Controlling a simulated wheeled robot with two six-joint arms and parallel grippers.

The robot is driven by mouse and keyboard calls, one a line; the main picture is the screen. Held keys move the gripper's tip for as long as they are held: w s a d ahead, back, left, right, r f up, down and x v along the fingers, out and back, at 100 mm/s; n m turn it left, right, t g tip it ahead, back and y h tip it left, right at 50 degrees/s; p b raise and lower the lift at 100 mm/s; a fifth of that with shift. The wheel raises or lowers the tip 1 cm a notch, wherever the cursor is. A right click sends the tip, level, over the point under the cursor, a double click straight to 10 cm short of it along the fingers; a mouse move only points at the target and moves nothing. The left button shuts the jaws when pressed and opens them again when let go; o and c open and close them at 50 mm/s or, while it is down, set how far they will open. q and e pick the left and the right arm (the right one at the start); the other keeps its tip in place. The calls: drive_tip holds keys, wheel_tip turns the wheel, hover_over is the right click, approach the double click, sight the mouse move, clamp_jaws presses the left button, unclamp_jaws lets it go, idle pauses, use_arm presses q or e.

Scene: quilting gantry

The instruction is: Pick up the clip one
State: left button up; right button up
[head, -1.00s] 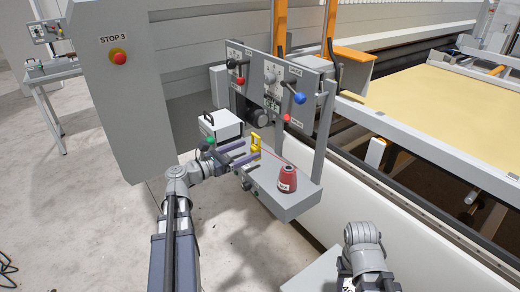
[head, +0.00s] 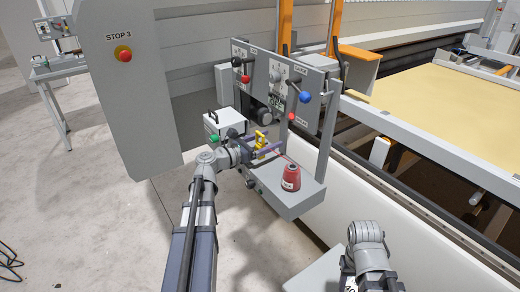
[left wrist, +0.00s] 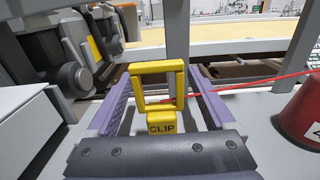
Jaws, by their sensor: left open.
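The yellow clip (left wrist: 160,120), a square open frame on a block marked CLIP, stands upright on the grey shelf (left wrist: 265,130). It also shows in the head view (head: 261,140). My left gripper (left wrist: 158,95) is open, with one purple finger on each side of the clip and a visible gap on both sides. In the head view my left gripper (head: 262,148) reaches over the shelf from the left. A red thread runs from the clip's area toward the red cone.
The red cone (head: 291,179) stands on the shelf right of the clip. A white box (head: 225,124) with a handle and green button is at the left. A panel (head: 275,85) with levers rises behind. The shelf's front right is clear.

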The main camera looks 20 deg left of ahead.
use_arm(q)
clamp_jaws()
idle(0.6)
drive_tip(key=shift+r, duration=0.1)
drive_tip(key=shift+r+p, duration=0.9)
drive_tip(key=shift+p, duration=0.1)
drive_tip(key=shift+r+p, duration=0.95)
drive_tip(key=shift+p, duration=0.05)
drive_tip(key=v, duration=1.8)
drive_tip(key=shift+f, duration=0.2)
